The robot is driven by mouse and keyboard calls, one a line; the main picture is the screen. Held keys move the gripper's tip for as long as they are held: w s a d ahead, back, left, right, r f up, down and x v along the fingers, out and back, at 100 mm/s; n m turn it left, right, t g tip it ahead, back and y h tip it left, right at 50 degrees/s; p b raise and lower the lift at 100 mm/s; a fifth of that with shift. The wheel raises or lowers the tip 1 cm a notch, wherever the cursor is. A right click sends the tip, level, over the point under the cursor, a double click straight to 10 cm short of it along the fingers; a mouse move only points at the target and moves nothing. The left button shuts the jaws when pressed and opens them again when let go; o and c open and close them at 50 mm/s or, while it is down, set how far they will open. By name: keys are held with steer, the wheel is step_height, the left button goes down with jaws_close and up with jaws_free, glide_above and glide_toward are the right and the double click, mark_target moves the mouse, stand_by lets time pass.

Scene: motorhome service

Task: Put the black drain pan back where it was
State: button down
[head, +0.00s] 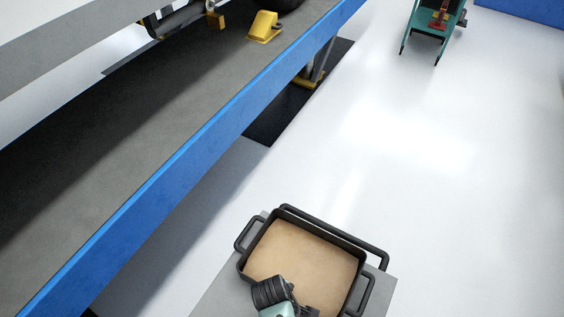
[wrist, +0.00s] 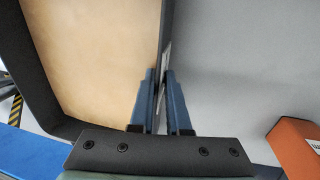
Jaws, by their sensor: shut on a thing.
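The black drain pan (head: 356,284) is at the bottom of the head view, with a flat tan inside and a black loop handle at each side. It appears level, over a grey surface. In the wrist view, the pan's dark wall (wrist: 40,80) curves around the tan inside. My gripper (wrist: 160,76) has its blue fingers close together on either side of the pan's thin wall. In the head view my gripper (head: 303,309) is at the pan's near edge, its fingertips hidden. I cannot tell whether the pan rests on the grey surface.
A long blue-edged platform (head: 185,172) with a yellow chock (head: 264,26) runs along the left. A teal cart (head: 432,30) stands far back. An orange box (wrist: 296,147) is at right. White floor (head: 450,190) is clear.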

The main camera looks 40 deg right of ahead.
steer(key=shift+w+d+r, duration=0.1)
steer(key=shift+w+r, duration=0.05)
steer(key=shift+w, duration=0.05)
steer(key=c, duration=1.2)
jaws_free()
steer(key=shift+s, duration=0.2)
steer(key=shift+c, duration=0.2)
steer(key=o, duration=0.4)
steer(key=shift+c, duration=0.2)
step_height(320, 180, up, 12)
steer(key=a, duration=0.2)
steer(key=shift+s+f, duration=0.2)
steer(key=shift+s, duration=0.25)
steer(key=shift+a, duration=0.1)
